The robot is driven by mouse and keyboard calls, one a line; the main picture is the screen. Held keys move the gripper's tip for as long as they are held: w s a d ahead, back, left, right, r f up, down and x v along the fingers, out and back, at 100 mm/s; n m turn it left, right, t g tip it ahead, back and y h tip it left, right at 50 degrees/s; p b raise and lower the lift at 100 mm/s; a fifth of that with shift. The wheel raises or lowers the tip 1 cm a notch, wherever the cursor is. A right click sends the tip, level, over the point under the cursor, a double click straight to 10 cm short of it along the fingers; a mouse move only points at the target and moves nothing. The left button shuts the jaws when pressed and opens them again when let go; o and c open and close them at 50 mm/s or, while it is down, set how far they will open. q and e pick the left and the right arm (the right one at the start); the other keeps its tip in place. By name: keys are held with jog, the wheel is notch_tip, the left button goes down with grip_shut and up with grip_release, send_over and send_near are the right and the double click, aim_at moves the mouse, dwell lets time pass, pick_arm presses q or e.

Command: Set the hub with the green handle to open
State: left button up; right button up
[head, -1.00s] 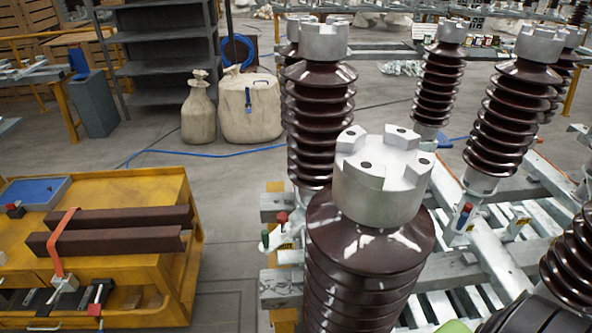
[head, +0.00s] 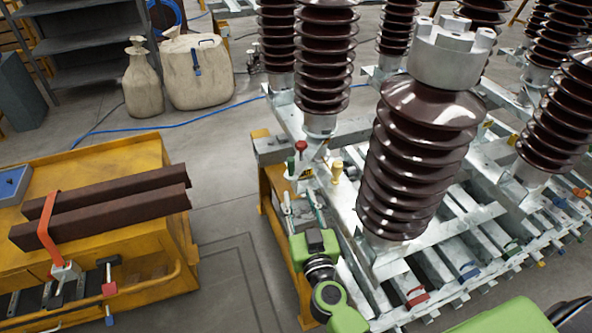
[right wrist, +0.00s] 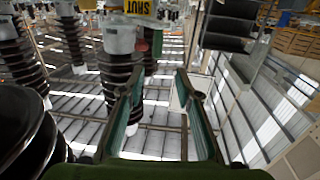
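The green handle (head: 290,165) is a small dark green knob at the left of a pale metal hub beside the insulator frame. A red handle (head: 300,147) stands close to its right, and a yellow handle (head: 337,172) is further right. My right gripper (head: 303,194) is just below and in front of the green handle, with its two fingers pointing toward the hub. The fingers are apart, with no object visible between them. In the right wrist view an upside-down yellow label (right wrist: 139,7) reads SHUT. My left gripper is out of view.
Large brown ribbed insulators (head: 418,150) stand close to the right of my arm. A yellow cart (head: 100,165) with dark bars is at the left. Grey floor is clear between cart and frame.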

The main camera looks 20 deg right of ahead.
send_near(292, 166)
jog(key=w, duration=0.7)
jog(key=w+d+b, duration=0.1)
jog(key=w, duration=0.1)
jog(key=shift+w, duration=0.4)
jog(key=shift+w+d+r, duration=0.1)
jog(key=shift+w+d, duration=0.05)
jog(key=shift+w, duration=0.4)
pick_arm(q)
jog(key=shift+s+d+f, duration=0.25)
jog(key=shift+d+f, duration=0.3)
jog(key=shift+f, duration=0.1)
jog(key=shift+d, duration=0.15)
pick_arm(e)
grip_shut()
